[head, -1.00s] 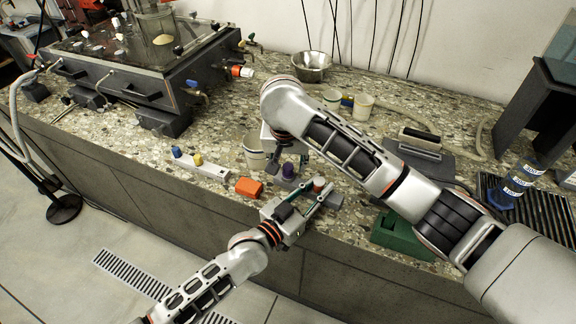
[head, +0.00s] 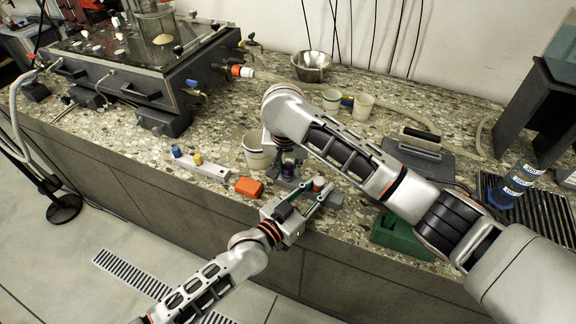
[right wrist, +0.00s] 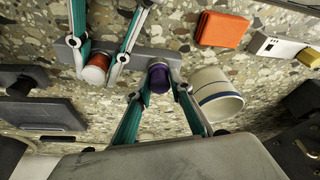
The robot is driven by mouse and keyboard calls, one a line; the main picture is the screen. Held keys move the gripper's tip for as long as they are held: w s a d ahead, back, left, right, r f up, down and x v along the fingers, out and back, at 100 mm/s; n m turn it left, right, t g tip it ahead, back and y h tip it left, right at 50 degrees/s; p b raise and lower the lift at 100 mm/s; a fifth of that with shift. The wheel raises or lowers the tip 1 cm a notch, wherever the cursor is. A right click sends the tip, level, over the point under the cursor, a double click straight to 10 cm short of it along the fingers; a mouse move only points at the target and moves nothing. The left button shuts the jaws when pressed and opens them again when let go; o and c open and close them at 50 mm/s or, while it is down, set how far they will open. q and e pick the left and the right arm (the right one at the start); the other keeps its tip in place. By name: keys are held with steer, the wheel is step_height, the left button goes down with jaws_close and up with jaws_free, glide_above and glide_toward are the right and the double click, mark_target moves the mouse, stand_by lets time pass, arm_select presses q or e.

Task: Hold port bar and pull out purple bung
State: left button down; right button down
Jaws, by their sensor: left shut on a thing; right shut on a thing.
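The grey port bar (right wrist: 135,59) lies on the stone counter near its front edge. A purple bung (right wrist: 158,78) stands in it, and a red-brown plug (right wrist: 97,68) with a white side is near its other end. My left gripper (head: 318,191) is shut on the port bar, its fingers either side of the red-brown plug. My right gripper (right wrist: 161,90) is shut on the purple bung from above, one finger on each side. In the head view the purple bung (head: 288,170) is partly hidden by my right gripper. Whether the bung has risen in its port cannot be told.
A white cup (head: 257,153) with a blue band stands close beside the port bar. An orange block (head: 249,187) and a pale bar with blue and yellow plugs (head: 200,167) lie to the left. A green block (head: 402,236) is at the right front.

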mark_target(288, 166)
arm_select(q)
steer(key=shift+f, duration=0.1)
arm_select(e)
steer(key=shift+r, duration=0.4)
stand_by(0.7)
steer(key=shift+r, duration=2.15)
arm_select(q)
steer(key=c, duration=1.7)
jaws_free()
